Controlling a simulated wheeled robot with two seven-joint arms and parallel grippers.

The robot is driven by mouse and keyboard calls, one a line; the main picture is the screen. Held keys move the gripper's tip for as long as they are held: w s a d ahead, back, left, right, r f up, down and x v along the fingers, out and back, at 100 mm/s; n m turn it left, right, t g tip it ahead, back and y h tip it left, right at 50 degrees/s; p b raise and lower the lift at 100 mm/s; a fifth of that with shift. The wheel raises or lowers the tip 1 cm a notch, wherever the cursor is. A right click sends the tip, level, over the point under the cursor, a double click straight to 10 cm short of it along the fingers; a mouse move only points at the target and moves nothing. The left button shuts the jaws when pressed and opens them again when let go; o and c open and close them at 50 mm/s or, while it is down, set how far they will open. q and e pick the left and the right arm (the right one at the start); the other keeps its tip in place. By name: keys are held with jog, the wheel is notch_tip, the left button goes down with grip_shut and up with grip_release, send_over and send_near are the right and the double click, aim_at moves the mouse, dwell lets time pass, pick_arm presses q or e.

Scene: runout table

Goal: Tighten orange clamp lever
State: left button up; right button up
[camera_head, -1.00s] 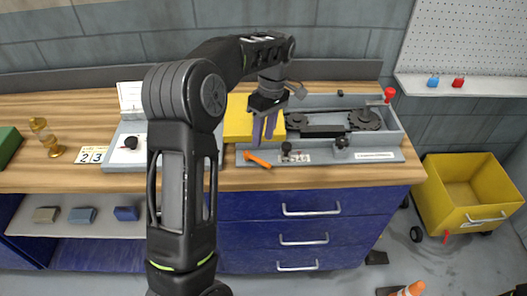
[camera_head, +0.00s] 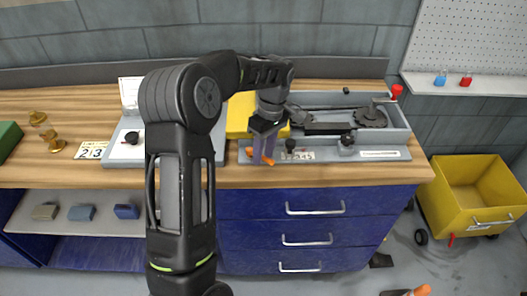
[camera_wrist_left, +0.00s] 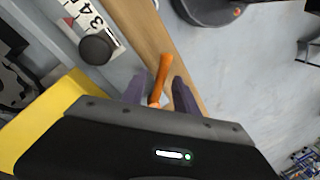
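The orange clamp lever (camera_wrist_left: 163,68) lies at the front edge of the grey fixture. In the head view its ends show on both sides of my fingers, and its middle (camera_head: 268,161) is partly hidden. My left gripper (camera_head: 263,156) points down at the lever. In the left wrist view the two purple fingers (camera_wrist_left: 160,80) stand apart on either side of the lever, with gaps visible. I cannot tell how deep the lever sits between them. My right gripper is not in view.
A yellow block (camera_head: 238,112) stands just behind and left of the gripper. The black knob (camera_wrist_left: 97,48) and number strip are beside the lever. The grey fixture (camera_head: 400,118) with gears and a red knob (camera_head: 397,89) extends right. The wooden front edge (camera_head: 330,176) is clear.

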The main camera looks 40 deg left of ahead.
pick_arm(q)
jog(key=shift+c, duration=0.5)
grip_shut()
dwell(0.8)
